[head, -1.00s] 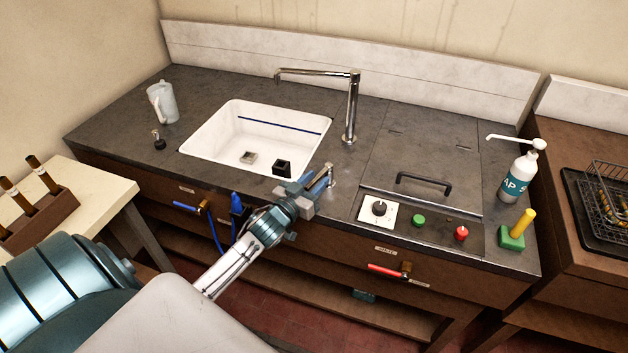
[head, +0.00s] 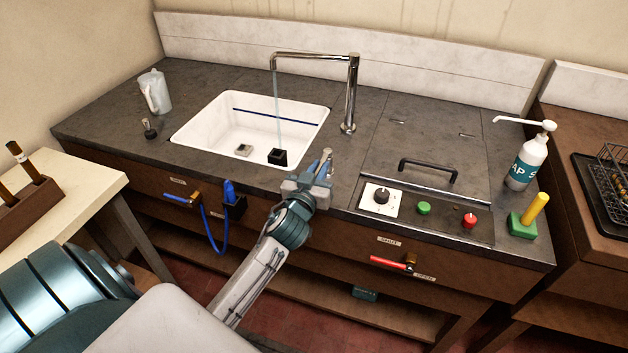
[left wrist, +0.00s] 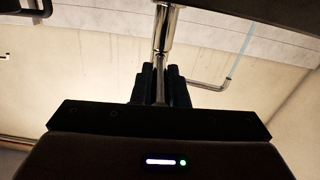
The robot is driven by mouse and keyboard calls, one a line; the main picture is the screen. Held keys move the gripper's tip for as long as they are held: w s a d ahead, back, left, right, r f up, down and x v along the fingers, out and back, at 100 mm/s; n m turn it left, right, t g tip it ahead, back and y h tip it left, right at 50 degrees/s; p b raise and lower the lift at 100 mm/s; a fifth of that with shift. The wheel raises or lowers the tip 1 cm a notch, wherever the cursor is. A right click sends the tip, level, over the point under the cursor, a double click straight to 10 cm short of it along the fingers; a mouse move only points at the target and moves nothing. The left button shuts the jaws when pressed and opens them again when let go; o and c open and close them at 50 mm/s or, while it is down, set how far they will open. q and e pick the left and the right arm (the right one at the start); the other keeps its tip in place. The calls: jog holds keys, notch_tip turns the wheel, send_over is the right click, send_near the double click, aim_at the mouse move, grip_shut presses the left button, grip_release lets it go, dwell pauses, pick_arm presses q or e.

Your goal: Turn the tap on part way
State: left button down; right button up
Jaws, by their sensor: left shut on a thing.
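The tall chrome tap (head: 350,95) stands behind the sink's right corner, its spout reaching left over the white sink (head: 205,128). A thin stream of water (head: 279,110) falls from the spout into the sink, by a small black block (head: 277,157). My left gripper (head: 318,180) is at the counter's front edge, right of the sink, shut on the small chrome tap lever (head: 326,158). In the left wrist view the lever (left wrist: 160,75) stands between the dark fingers (left wrist: 159,88), and the stream (left wrist: 241,50) shows at upper right. My right gripper is not in view.
A white jug (head: 155,92) stands at the counter's left. A dark lid with a handle (head: 428,165), a dial (head: 381,196) and green and red buttons are to the right. A soap bottle (head: 528,160) stands farther right. Blue and red levers project from the counter front.

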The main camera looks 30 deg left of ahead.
pick_arm(q)
jog(key=shift+w+d+f+n+g+y+b, duration=0.1)
jog(key=shift+d+f+n+g+y+b, duration=0.15)
jog(key=shift+y+b, duration=0.2)
jog(key=shift+w+d+n+g+y+b, duration=0.1)
jog(key=shift+d+n+y+b, duration=0.05)
jog(key=shift+n+y+b, duration=0.25)
jog(key=shift+d+r+n+y, duration=0.15)
jog(key=shift+n+y, duration=0.1)
jog(key=shift+y, duration=0.3)
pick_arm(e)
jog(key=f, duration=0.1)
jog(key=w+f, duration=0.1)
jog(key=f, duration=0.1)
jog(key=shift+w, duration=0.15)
pick_arm(q)
jog(key=c, duration=1.4)
grip_release()
jog(key=shift+c, duration=0.2)
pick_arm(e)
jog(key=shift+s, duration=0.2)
